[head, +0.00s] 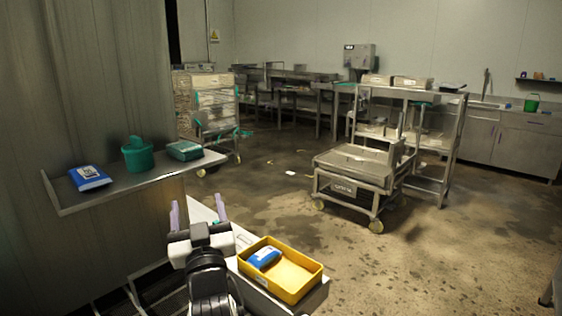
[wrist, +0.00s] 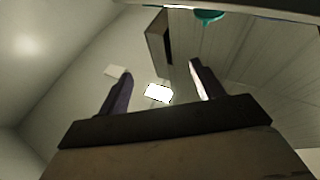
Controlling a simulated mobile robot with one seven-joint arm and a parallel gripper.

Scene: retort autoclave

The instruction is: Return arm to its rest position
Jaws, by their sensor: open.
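My gripper (head: 197,210) shows at the lower middle of the head view, with its two purple fingers spread and pointing up. Nothing is between them. It is in front of the wall shelf and left of the yellow tray, apart from both. In the wrist view my gripper (wrist: 158,85) is also open and empty, with the ceiling and a bright ceiling light (wrist: 158,93) behind the fingers.
A metal wall shelf (head: 130,190) at left holds a blue-and-white pack (head: 89,178), a green tub (head: 138,155) and a green box (head: 184,150). A yellow tray (head: 306,293) with a blue-and-white pack (head: 264,257) sits right of my gripper. A cart (head: 352,180) stands beyond; floor between is clear.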

